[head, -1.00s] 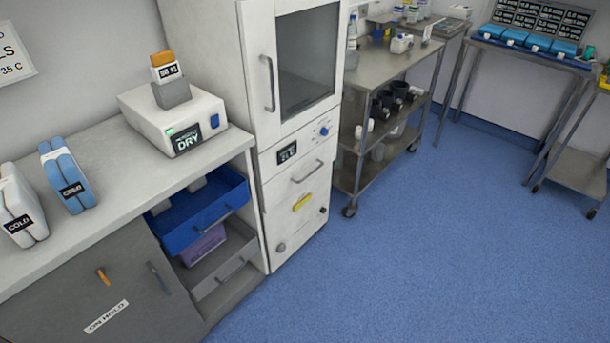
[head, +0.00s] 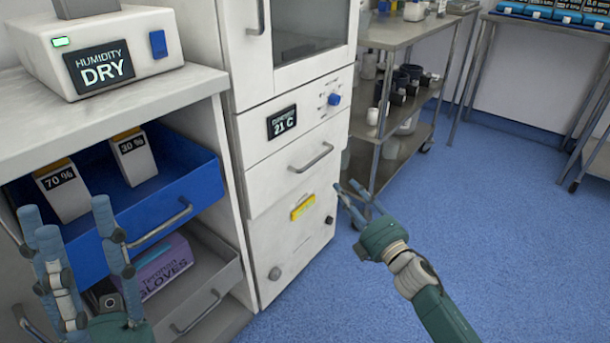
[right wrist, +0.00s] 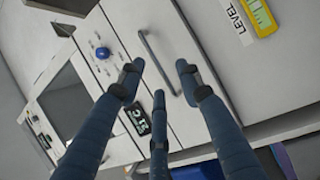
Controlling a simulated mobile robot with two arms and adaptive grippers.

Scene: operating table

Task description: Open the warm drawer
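The warming cabinet (head: 297,248) is a tall white unit with a glass door above. Its white drawer front (head: 268,184) lies under a "21 C" display (head: 282,122) and looks shut or nearly so. The drawer's grey bar handle (head: 311,159) also shows in the right wrist view (right wrist: 159,64), between the spread fingertips but beyond them. My right gripper (head: 353,190) is open and empty, right of the handle and apart from it in the head view. Its fingers also fill the right wrist view (right wrist: 157,78). My left gripper (head: 66,218) is open at lower left, in front of the blue drawer.
An open blue drawer (head: 195,190) holds 70% and 30% packs; an open grey drawer (head: 205,318) below holds a glove box (head: 165,268). A humidity box (head: 125,25) stands on the counter. A steel trolley (head: 400,35) stands right of the cabinet. Blue floor is clear at right.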

